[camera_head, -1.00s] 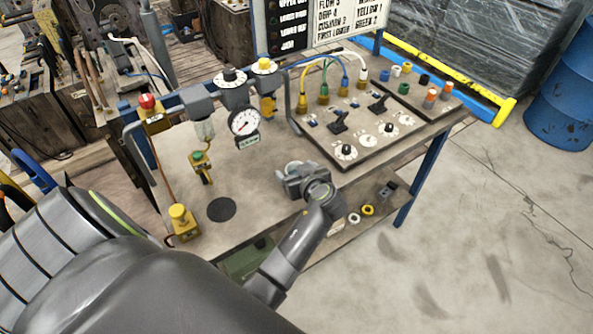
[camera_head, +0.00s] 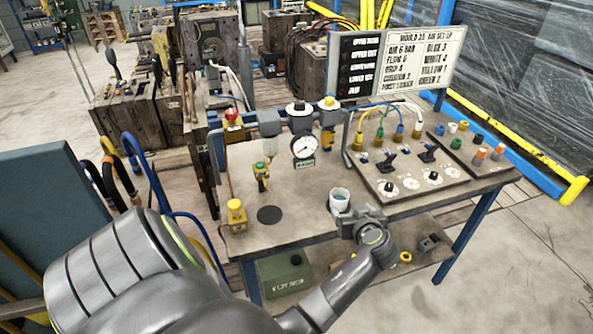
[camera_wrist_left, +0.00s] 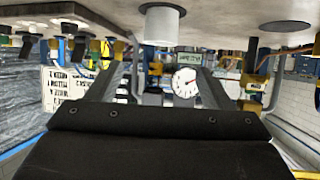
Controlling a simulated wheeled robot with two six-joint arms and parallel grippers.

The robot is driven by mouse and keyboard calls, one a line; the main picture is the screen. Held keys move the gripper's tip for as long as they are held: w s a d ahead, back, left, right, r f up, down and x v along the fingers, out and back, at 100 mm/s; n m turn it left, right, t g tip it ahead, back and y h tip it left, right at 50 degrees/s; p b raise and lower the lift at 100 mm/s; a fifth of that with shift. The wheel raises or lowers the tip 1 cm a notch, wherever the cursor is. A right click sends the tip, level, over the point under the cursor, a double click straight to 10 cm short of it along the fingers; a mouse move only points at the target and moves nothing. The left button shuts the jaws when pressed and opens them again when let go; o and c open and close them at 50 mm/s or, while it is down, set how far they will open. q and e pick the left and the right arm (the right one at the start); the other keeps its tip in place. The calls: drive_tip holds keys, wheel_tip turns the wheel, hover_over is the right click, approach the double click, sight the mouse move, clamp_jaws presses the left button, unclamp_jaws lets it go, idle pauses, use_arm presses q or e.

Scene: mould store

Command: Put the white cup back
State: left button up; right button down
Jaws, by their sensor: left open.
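The white cup (camera_head: 340,201) stands upright on the grey bench top (camera_head: 300,228), near its front edge, with something bluish inside. A dark round disc (camera_head: 270,214) lies flat on the bench to the cup's left. My left gripper (camera_head: 356,221) is open at the front edge, just in front and to the right of the cup, and hides a little of its lower side. The left wrist view is upside down; the cup (camera_wrist_left: 163,24) hangs from the top there, clear of the open fingers (camera_wrist_left: 160,82), with the disc (camera_wrist_left: 284,27) off to the right. My right gripper is not in view.
A pressure gauge (camera_head: 305,147) and valves stand behind the cup. A yellow-topped block (camera_head: 236,214) stands left of the disc. The control panel (camera_head: 420,165) with switches and dials fills the bench's right. A lower shelf (camera_head: 330,262) holds small items. Bench around the disc is clear.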

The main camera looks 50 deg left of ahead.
use_arm(q)
drive_tip(key=s+d+f+m+h, duration=0.1)
drive_tip(key=s+f+m+h, duration=0.2)
drive_tip(key=s+f, duration=0.5)
drive_tip(key=s+d+f+m+h, duration=0.1)
drive_tip(key=s+f+m+h, duration=0.25)
drive_tip(key=f, duration=0.85)
drive_tip(key=s+d+f+m+h, duration=0.15)
drive_tip(key=s+f+m, duration=0.35)
drive_tip(key=f, duration=0.5)
drive_tip(key=s+f+g, duration=0.2)
drive_tip(key=s+f, duration=0.2)
drive_tip(key=s, duration=0.6)
drive_tip(key=s+a+f+g+h, duration=0.1)
drive_tip(key=s+f, duration=0.4)
drive_tip(key=s, duration=0.5)
drive_tip(key=s+f+n+g, duration=0.1)
drive_tip(key=s+f+g, duration=0.2)
drive_tip(key=s, duration=0.7)
wheel_tip(320, 180, down, 2)
drive_tip(key=shift+s+a+f+h, duration=0.1)
drive_tip(key=shift+s+a+h, duration=0.15)
drive_tip(key=shift+s+h, duration=0.05)
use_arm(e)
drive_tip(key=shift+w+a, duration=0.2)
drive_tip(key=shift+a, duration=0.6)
